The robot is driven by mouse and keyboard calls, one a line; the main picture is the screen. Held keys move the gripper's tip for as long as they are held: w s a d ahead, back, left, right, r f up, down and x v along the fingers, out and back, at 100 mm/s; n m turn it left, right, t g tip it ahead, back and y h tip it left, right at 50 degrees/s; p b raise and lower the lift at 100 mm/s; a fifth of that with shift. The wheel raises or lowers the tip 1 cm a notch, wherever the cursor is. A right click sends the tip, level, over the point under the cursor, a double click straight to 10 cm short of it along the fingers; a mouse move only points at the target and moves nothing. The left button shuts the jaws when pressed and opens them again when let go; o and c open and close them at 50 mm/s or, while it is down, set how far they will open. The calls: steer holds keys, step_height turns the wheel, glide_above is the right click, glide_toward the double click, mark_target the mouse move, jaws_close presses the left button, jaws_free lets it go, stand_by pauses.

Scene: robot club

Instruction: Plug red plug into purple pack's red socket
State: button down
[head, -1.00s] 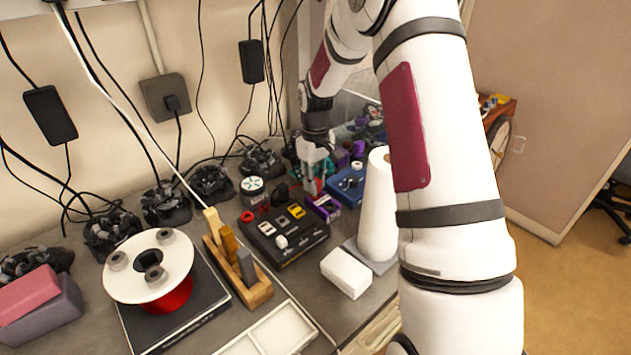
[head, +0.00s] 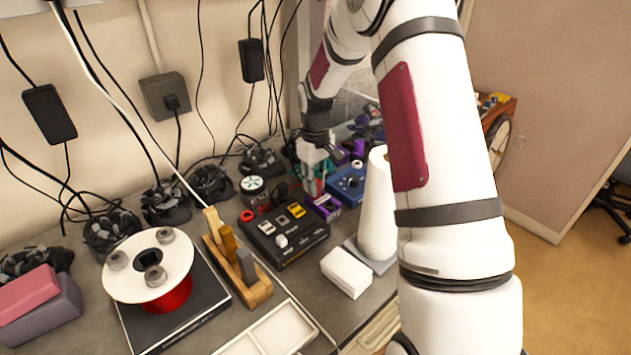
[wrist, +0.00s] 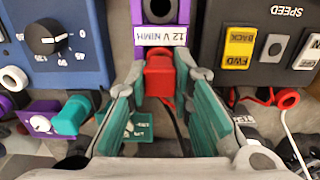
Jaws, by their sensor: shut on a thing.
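In the wrist view the red plug (wrist: 160,76) is held between the green-padded fingers of my gripper (wrist: 161,88), which is shut on it. The purple pack (wrist: 183,14), with a "12 V NIMH" label, is just beyond the plug, and a dark round opening shows on it. The plug's far end is close to the label edge; I cannot tell whether they touch. I cannot make out the pack's red socket. In the head view my gripper (head: 313,178) is above and behind the purple pack (head: 327,207), and the plug is too small to make out.
A blue box with a black knob (wrist: 47,38) stands left of the pack in the wrist view. A black control box (wrist: 262,15) stands right. A teal plug (wrist: 73,115) and a red ring (wrist: 288,98) lie nearby. A white cone (head: 377,215) stands near my arm.

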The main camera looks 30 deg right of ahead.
steer(key=shift+f, duration=0.6)
stand_by(1.3)
steer(key=c, duration=1.3)
jaws_free()
steer(key=shift+c, duration=0.2)
step_height(320, 180, up, 12)
steer(key=s+a+r+t, duration=0.1)
steer(key=s+a+r, duration=0.45)
steer(key=r, duration=0.35)
steer(key=s+a+r+t, duration=0.1)
steer(key=s+a, duration=0.2)
steer(key=s, duration=0.5)
steer(key=s+a+r+m+t, duration=0.1)
steer(key=s+a+r+t, duration=0.1)
steer(key=s, duration=0.6)
steer(key=s+a+r+m+t, duration=0.1)
steer(key=s+a, duration=0.3)
steer(key=s, duration=0.4)
steer(key=shift+s+a+r, duration=0.2)
steer(key=shift+a+r, duration=0.05)
steer(key=shift+r, duration=0.3)
